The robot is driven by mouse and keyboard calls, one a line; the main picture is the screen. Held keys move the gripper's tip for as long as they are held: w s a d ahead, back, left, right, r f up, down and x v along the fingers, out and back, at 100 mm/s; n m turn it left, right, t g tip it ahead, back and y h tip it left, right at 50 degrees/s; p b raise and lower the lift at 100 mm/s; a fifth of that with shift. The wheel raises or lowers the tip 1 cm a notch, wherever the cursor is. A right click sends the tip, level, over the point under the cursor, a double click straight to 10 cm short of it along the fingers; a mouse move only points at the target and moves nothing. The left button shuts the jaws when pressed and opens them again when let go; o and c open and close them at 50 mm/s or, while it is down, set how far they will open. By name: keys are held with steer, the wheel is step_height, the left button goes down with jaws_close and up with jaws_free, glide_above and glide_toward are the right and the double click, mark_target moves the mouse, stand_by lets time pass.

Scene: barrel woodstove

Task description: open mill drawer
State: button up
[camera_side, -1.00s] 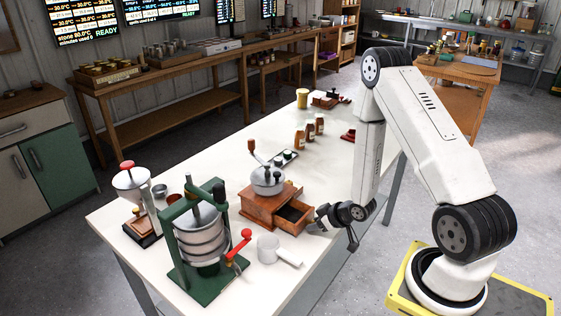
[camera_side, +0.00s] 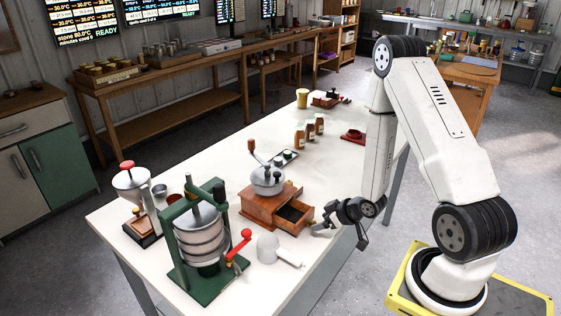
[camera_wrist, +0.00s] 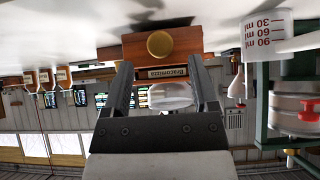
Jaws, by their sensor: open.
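The wooden mill (camera_side: 259,208) with its grey metal top and crank stands on the white table. Its small drawer (camera_side: 298,219) is pulled out towards my gripper, with the dark inside showing. In the wrist view, which looks upside down, the wooden drawer front (camera_wrist: 188,42) carries a round brass knob (camera_wrist: 160,44). My gripper (camera_side: 341,236) is open and empty. Its fingers sit to the right of the drawer in the side view, apart from it. In the wrist view the knob lies ahead, between the lines of the two fingers.
A green press (camera_side: 202,245) with a red-handled crank stands left of the mill. A white cup (camera_side: 267,248) with a handle lies between the press and drawer. Small jars (camera_side: 309,131) stand further back on the white table (camera_side: 225,150).

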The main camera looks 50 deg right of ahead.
steer(key=shift+v, duration=2.25)
steer(key=shift+w, duration=0.1)
steer(key=a+r+g, duration=0.6)
steer(key=a+r, duration=0.7)
steer(key=a, duration=0.2)
steer(key=shift+s+a, duration=0.3)
steer(key=shift+s, duration=0.15)
